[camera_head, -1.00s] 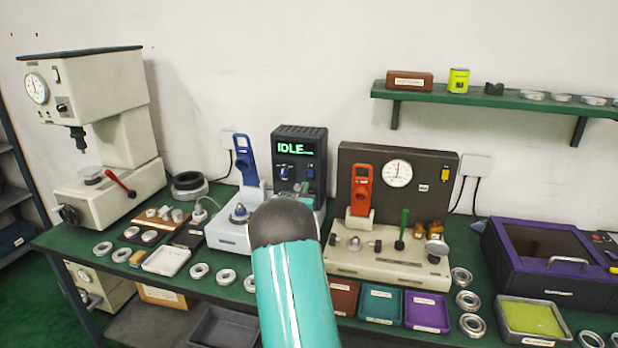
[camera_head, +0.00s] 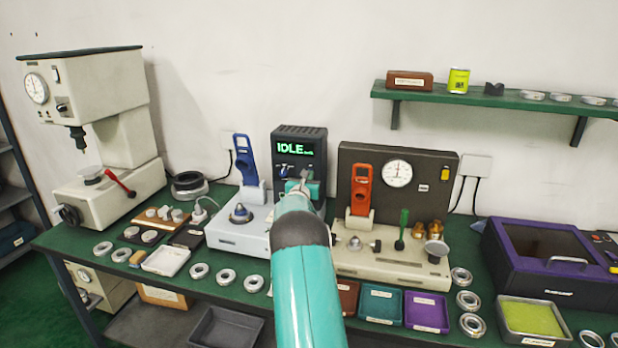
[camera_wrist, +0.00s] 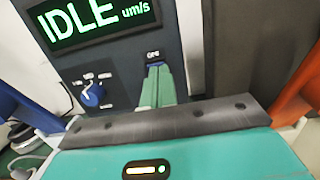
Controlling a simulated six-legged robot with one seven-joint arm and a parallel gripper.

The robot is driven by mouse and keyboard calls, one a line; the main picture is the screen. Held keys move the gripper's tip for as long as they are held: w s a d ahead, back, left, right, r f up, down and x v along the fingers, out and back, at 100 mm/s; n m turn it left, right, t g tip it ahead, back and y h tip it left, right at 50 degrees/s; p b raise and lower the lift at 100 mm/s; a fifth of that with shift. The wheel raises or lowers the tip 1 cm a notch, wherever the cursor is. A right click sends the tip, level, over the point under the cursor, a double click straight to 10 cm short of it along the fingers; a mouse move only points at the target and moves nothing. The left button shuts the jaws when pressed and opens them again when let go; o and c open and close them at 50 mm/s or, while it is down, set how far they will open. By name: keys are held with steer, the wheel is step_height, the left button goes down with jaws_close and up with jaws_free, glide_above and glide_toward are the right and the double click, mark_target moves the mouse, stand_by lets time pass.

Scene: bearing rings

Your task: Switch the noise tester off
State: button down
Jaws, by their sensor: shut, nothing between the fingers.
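The noise tester (camera_head: 300,140) is a dark upright box behind a pale base, left of centre on the bench. Its lit green display reads IDLE, and the wrist view shows "IDLE um/s" on the display (camera_wrist: 95,22). A blue selector knob (camera_wrist: 93,94) sits below the display. In the head view my gripper (camera_head: 300,187) is partly hidden.
A blue handset (camera_head: 243,160) stands left of the tester and an orange one (camera_head: 362,190) right, before a dark gauge panel (camera_head: 420,175). Bearing rings and small trays line the bench front. A purple-framed box (camera_head: 545,255) stands at right.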

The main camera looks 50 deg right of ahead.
steer(key=shift+w+d+r+g+y, duration=0.1)
steer(key=shift+d+r+g+y, duration=0.1)
steer(key=shift+r+y, duration=0.25)
steer(key=shift+d+r+g+y, duration=0.1)
steer(key=shift+r+g+y, duration=0.1)
steer(key=shift+r+y, duration=0.2)
steer(key=shift+f, duration=0.25)
